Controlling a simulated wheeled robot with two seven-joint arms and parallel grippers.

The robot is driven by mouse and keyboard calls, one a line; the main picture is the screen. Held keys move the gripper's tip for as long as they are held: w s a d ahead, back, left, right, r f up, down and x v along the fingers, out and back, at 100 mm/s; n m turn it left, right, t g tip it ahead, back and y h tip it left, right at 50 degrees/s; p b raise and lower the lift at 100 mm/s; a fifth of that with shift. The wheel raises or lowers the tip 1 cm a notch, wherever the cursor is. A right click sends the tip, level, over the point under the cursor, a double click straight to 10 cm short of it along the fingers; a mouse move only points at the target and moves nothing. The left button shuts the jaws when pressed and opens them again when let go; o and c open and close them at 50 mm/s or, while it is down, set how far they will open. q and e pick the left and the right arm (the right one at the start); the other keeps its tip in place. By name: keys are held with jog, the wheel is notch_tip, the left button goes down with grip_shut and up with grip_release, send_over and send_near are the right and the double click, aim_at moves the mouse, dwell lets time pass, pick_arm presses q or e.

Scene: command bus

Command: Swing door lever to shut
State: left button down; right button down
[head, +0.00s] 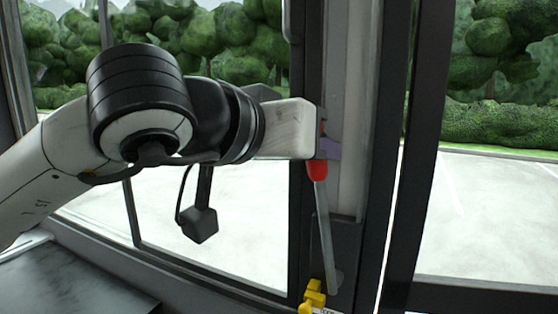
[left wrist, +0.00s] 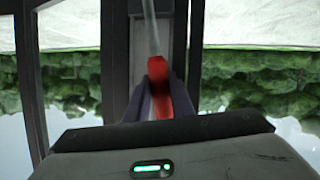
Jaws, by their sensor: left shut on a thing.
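The door lever (head: 325,235) is a thin grey rod with a red grip (head: 317,170) at its upper end. It stands nearly upright on the dark door post, leaning slightly left at the top. My left gripper (head: 322,146) is at the upper part of the red grip, with its fingers around it. In the left wrist view the red grip (left wrist: 158,80) sits between the two fingers, and the gripper is shut on it. The rod (left wrist: 151,32) runs away from the grip there. Part of the grip is hidden by the fingers. My right gripper is not in view.
Yellow parts (head: 313,296) sit by the lever's lower end. A dark door frame (head: 410,160) stands to the right of the lever. Windows are on both sides, with hedges and pavement outside. A dark flat surface (head: 75,285) lies at the lower left.

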pick_arm(q)
jog(key=shift+m+y, duration=0.5)
jog(key=shift+m, duration=0.3)
jog(key=shift+s+d+r, duration=0.1)
jog(key=shift+s+d, duration=0.45)
jog(key=shift+d, duration=0.35)
jog(key=shift+s+d+r, duration=0.1)
jog(key=shift+s+d, duration=0.4)
jog(key=shift+d, duration=0.4)
jog(key=shift+f, duration=0.1)
jog(key=c, duration=1.5)
grip_release()
jog(key=shift+d, duration=0.15)
jog(key=shift+c, duration=0.2)
jog(key=b+v, duration=0.2)
jog(key=v, duration=0.8)
jog(key=shift+s, duration=0.2)
